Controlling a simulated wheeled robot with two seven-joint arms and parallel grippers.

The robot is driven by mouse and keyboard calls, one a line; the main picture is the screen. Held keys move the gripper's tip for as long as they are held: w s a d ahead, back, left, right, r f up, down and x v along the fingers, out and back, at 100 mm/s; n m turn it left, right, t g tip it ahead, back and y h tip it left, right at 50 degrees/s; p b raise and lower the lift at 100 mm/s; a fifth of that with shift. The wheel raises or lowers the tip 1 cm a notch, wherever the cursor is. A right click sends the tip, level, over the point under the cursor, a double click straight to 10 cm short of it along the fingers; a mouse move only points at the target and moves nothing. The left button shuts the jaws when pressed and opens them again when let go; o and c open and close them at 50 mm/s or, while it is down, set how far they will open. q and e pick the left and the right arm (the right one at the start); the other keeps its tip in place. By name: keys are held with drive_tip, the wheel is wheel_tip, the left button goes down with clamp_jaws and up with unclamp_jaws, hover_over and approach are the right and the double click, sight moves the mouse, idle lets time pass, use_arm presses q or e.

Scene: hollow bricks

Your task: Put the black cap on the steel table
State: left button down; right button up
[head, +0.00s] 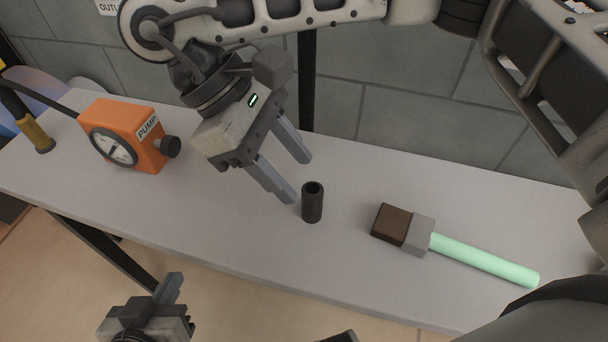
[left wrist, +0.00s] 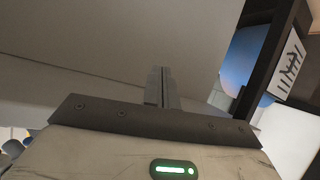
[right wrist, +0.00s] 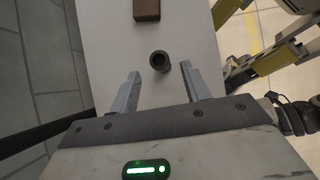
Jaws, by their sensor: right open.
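The black cap (head: 312,205), a dark hollow cylinder open at the top, stands upright on the pale grey table (head: 240,215). In the right wrist view the cap (right wrist: 159,63) shows its round opening, between and slightly beyond the fingertips. My right gripper (head: 297,178) is open and empty, just left of the cap, its fingers pointing down toward it. I cannot tell whether it touches the cap. My left gripper (head: 174,285) is low at the front left, off the table's front edge; in the left wrist view its fingers (left wrist: 162,88) are together with nothing visible between them.
An orange pump (head: 125,135) with a gauge stands at the left, near a yellow-and-black tool (head: 35,130). A mallet-like tool with a brown-and-grey head (head: 402,228) and green handle (head: 485,260) lies right of the cap. A dark post and grey wall stand behind.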

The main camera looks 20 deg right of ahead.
drive_tip(key=p+v, duration=0.1)
drive_tip(key=v, duration=0.6)
drive_tip(key=shift+a+r+p, duration=0.2)
drive_tip(key=shift+r+p, duration=0.1)
drive_tip(key=shift+r, duration=0.05)
drive_tip(key=shift+w, duration=0.1)
